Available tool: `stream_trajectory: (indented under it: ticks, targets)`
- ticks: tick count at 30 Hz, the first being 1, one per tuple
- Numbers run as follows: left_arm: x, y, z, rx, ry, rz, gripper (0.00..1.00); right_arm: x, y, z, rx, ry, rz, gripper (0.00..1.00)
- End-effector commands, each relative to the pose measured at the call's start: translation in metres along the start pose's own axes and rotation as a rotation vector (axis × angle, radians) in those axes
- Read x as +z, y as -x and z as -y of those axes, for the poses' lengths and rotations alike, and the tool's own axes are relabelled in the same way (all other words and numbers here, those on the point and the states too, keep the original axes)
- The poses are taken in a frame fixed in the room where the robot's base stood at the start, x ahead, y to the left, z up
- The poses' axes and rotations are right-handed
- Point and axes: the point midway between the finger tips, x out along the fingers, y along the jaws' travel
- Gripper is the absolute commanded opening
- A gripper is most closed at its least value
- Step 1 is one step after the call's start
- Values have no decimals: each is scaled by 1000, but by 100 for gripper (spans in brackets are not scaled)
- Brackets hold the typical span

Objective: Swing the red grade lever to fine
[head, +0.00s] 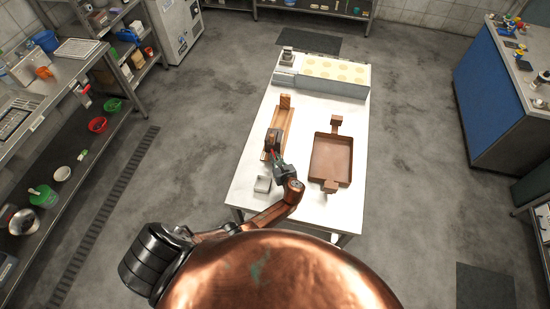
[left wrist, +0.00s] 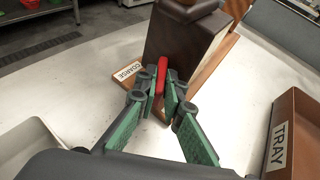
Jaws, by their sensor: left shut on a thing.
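The red grade lever (left wrist: 161,74) stands at the front of a dark brown device (left wrist: 178,45) in the left wrist view. A COARSE label (left wrist: 128,72) lies just left of the lever; I see no fine label. My left gripper (left wrist: 166,90) is shut on the lever, with its green-padded fingers on either side of it. In the head view the device (head: 273,138) sits on a wooden base (head: 284,118) on the white table, and my left gripper (head: 277,160) is at its near side. My right gripper is not in view.
A brown tray (head: 318,181) lies right of the device. A small pale box (head: 262,184) stands near the left gripper. A pale case with several yellow rounds (head: 347,88) is at the table's far end. The white table (head: 304,118) is clear between the device and tray.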

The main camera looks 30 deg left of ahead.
Motion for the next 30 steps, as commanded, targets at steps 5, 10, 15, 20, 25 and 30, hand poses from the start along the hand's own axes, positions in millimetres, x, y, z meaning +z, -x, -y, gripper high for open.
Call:
stream_trajectory:
  ticks: [5, 10, 15, 20, 25, 30]
  targets:
    - [2, 0, 0, 0, 1, 3, 0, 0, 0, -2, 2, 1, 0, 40]
    - [2, 0, 0, 0, 1, 2, 16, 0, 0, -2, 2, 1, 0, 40]
    - [1, 0, 0, -1, 0, 1, 16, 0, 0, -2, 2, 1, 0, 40]
    - [0, 4, 0, -2, 0, 0, 16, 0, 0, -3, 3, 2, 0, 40]
    - [0, 27, 0, -2, 2, 0, 16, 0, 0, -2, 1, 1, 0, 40]
    - [0, 64, 0, -2, 3, -2, 16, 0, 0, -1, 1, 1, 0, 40]
